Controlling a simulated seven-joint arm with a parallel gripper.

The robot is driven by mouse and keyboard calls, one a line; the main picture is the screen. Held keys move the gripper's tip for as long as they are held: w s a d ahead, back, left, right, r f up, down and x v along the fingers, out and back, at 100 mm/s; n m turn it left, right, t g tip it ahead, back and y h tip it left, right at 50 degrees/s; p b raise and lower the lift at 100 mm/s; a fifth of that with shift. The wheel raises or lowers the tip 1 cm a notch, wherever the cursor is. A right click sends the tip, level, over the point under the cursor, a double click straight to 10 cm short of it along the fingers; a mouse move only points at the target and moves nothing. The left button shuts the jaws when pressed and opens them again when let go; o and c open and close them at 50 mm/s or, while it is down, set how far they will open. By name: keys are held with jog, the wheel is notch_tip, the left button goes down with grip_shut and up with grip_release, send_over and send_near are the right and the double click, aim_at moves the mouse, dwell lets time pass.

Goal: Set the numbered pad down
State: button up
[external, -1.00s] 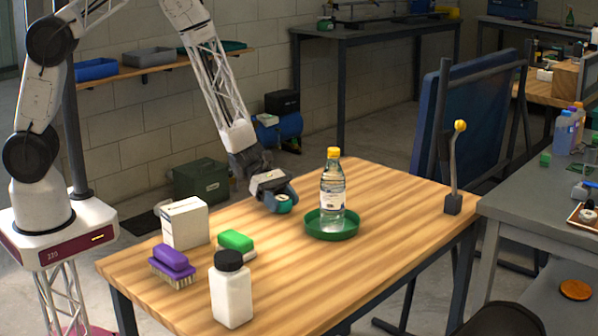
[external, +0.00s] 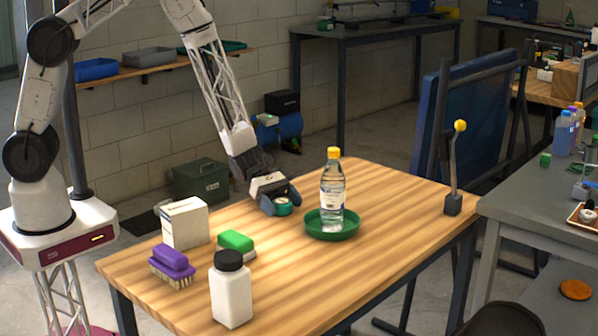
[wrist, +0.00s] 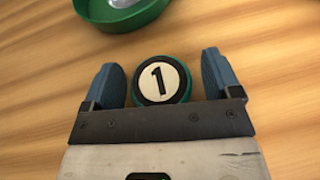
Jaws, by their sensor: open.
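The numbered pad (wrist: 160,80) is a round green puck with a black ring and a white face marked 1. In the wrist view it lies between my gripper's (wrist: 163,78) two blue fingers, with a gap on each side. My gripper is open around it and low over the wooden table. In the external view the pad (external: 284,207) shows at the tips of my gripper (external: 280,200), and it appears to rest on the tabletop.
A green tray (external: 318,236) holding a clear bottle (external: 332,190) stands just right of the pad. A white box (external: 185,222), green brush (external: 236,241), purple brush (external: 172,262) and white jar (external: 231,290) stand at the front left. A lever (external: 455,170) stands at the right corner.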

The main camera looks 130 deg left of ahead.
jog(key=shift+r, duration=0.2)
jog(key=shift+v, duration=6)
jog(key=shift+d, duration=0.1)
jog(key=shift+w+d+r, duration=0.2)
jog(key=shift+r, duration=0.05)
jog(key=w+d+r+m+g+h, duration=0.1)
jog(key=d+r+m+g+h, duration=0.15)
jog(key=d+r+m, duration=0.6)
jog(key=w+d+r+m+g+h, duration=0.1)
jog(key=d+r+m+g, duration=0.25)
jog(key=d, duration=0.95)
jog(key=w+d+r+m+g+h, duration=0.2)
jog(key=d+r+m, duration=0.4)
jog(key=d, duration=0.4)
jog(key=s+d+r+m+g+y, duration=0.1)
jog(key=s+d+r+m+y, duration=0.3)
jog(key=s+d+r+m, duration=0.2)
jog(key=s+d+r+m+g+y, duration=0.1)
jog(key=s+d+r+m+y, duration=0.2)
jog(key=s+d+r+m, duration=0.4)
jog(key=shift+s+d+r+m+g+y, duration=0.2)
jog(key=shift+s+d+m+g+y, duration=0.2)
jog(key=shift+s+d+m, duration=2)
